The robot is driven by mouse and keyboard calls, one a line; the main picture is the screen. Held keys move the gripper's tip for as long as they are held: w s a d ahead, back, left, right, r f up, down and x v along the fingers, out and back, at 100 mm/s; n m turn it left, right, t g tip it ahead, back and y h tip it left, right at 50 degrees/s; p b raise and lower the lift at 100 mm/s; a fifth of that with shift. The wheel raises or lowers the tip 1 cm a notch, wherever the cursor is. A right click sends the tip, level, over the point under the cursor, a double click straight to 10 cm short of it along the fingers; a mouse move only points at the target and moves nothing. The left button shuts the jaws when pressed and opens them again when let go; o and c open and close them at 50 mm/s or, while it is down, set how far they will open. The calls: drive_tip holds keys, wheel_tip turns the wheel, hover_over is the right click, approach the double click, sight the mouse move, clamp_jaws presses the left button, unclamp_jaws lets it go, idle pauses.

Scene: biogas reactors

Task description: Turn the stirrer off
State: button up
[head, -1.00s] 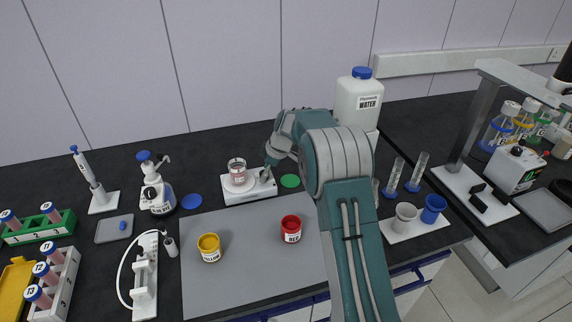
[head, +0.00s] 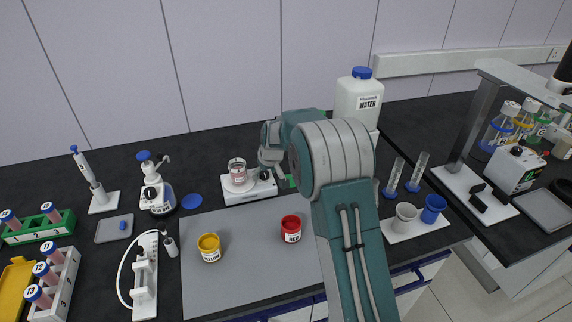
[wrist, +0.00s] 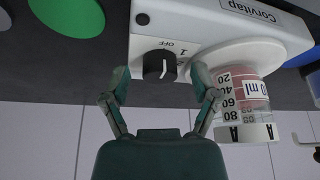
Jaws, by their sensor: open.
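The white stirrer (head: 240,199) stands on the bench with a beaker (head: 237,171) on its round plate. The stirrer (wrist: 190,22) fills the top of the wrist view, upside down, with the beaker (wrist: 245,95) at right. Its black knob (wrist: 159,66) has a white pointer line; "OFF" and "1" are printed beside it. I cannot tell surely which mark the pointer meets. My gripper (wrist: 161,82) is open, its fingers on either side of the knob, with gaps visible. In the head view the knob (head: 265,175) shows just left of my gripper (head: 279,172), whose fingertips are hard to make out.
A green disc (head: 291,181) lies right of the stirrer, partly behind my arm. A white water canister (head: 357,103) stands behind my arm. A red jar (head: 291,229) and a yellow jar (head: 209,247) stand on the grey mat (head: 250,265) in front. A blue disc (head: 191,201) lies left.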

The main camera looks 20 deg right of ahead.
drive_tip(key=shift+a+m+h, duration=0.1)
drive_tip(key=shift+m+h, duration=0.45)
drive_tip(key=shift+m, duration=1)
drive_tip(key=shift+a+m+h, duration=0.1)
drive_tip(key=shift+m+h, duration=0.45)
drive_tip(key=shift+m, duration=1)
drive_tip(key=v, duration=1.1)
drive_tip(key=s+r, duration=0.5)
drive_tip(key=s, duration=0.4)
drive_tip(key=s+d+r+n, duration=0.1)
drive_tip(key=s+r, duration=0.4)
drive_tip(key=s, duration=0.4)
drive_tip(key=shift+s+d+r+t, duration=0.15)
drive_tip(key=shift+s+r+t, duration=0.15)
drive_tip(key=shift+t, duration=0.1)
drive_tip(key=s+f+n+y, duration=0.1)
drive_tip(key=s, duration=1.8)
drive_tip(key=shift+f+n+t, duration=0.3)
drive_tip(key=shift+f+n, duration=0.1)
drive_tip(key=shift+s, duration=0.1)
